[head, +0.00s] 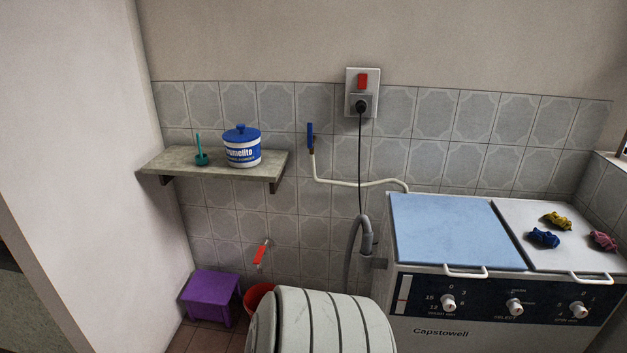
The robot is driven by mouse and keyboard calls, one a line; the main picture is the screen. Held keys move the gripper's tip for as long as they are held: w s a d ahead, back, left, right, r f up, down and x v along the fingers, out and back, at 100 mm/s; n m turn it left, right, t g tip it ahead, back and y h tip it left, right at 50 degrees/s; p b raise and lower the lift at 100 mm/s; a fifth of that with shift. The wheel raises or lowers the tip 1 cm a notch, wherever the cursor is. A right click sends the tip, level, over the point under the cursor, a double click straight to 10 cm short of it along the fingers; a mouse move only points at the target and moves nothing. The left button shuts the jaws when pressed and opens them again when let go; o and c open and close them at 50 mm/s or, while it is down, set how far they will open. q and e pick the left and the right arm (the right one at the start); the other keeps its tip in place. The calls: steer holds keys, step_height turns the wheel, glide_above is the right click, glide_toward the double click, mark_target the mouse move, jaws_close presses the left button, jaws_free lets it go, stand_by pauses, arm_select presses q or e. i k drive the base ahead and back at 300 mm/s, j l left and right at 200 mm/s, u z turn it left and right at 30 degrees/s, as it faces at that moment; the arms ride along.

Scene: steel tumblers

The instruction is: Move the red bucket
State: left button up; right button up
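The red bucket (258,296) stands low on the floor near the back wall, right of a purple stool. Only its upper left part shows. The rest is hidden behind a large pale ribbed rounded form at the bottom edge, which I cannot identify. A tap with a red handle (262,252) sticks out of the tiled wall above the bucket. Neither of my grippers is in view.
The purple stool (210,296) stands close to the bucket's left. A washing machine (480,300) fills the right, with small coloured cloths on its lid. A wall shelf (200,165) holds a blue-lidded tub (241,148). Little bare floor (200,338) shows.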

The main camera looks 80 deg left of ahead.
mark_target(253, 297)
steer(key=u, duration=3.2)
steer(key=i+l+u, duration=0.15)
steer(key=i, duration=0.25)
steer(key=i+l+u, duration=0.15)
steer(key=i, duration=0.2)
steer(key=i+l+u, duration=0.15)
steer(key=i, duration=0.25)
